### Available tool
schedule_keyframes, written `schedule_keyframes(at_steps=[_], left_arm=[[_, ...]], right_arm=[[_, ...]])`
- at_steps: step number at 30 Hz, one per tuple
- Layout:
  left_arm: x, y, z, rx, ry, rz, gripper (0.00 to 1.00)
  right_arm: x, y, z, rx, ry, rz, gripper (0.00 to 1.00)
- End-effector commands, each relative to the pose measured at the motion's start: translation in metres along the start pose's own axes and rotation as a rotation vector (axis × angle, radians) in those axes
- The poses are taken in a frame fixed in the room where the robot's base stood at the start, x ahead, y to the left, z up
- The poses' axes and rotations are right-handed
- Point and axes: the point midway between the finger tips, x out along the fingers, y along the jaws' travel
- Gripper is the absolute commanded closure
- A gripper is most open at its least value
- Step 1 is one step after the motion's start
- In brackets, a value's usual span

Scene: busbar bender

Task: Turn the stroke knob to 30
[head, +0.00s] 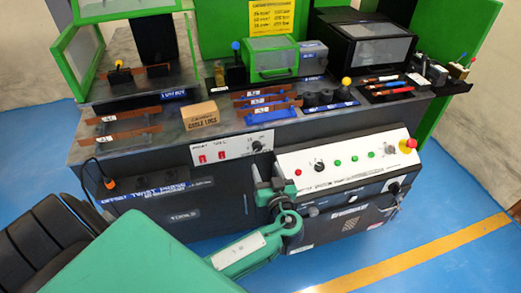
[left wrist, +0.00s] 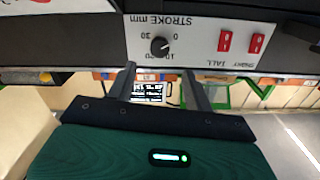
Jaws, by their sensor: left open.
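The stroke knob (head: 257,145) is a small black dial on the white front panel of the bench, right of two red switches. In the left wrist view, which shows the panel upside down, the knob (left wrist: 159,46) sits among the marks 0, 10, 20 and 30. Its pale pointer line seems to lean toward 0, but it is small. My left gripper (head: 269,175) is open and empty in front of the bench, below the knob in the head view. In the left wrist view its fingers (left wrist: 158,76) are apart, and the knob shows beyond them, untouched. My right gripper is out of view.
Two red switches (left wrist: 241,41) are beside the knob. A sloped control panel (head: 345,160) with buttons and a red emergency stop (head: 408,146) juts out right of my left gripper. A cardboard box (head: 201,115) and busbars stand on the bench top above.

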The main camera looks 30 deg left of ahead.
Motion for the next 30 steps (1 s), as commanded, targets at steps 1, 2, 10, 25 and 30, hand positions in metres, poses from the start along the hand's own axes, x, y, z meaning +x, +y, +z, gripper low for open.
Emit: schedule_keyframes(at_steps=[1,2,10,25,30], left_arm=[[0.013,-0.001,-0.003,0.002,0.004,-0.001,0.48],[0.019,0.0,-0.002,0.003,0.004,0.0,0.48],[0.07,0.0,-0.001,0.004,0.001,0.0,0.48],[0.09,0.0,0.001,0.002,-0.002,0.002,0.48],[0.09,0.0,0.001,0.002,-0.002,0.002,0.76]], right_arm=[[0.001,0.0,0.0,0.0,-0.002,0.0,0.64],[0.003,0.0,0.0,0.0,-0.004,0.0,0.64],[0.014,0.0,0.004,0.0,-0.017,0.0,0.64],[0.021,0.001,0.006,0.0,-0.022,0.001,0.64],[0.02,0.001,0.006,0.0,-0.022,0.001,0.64]])
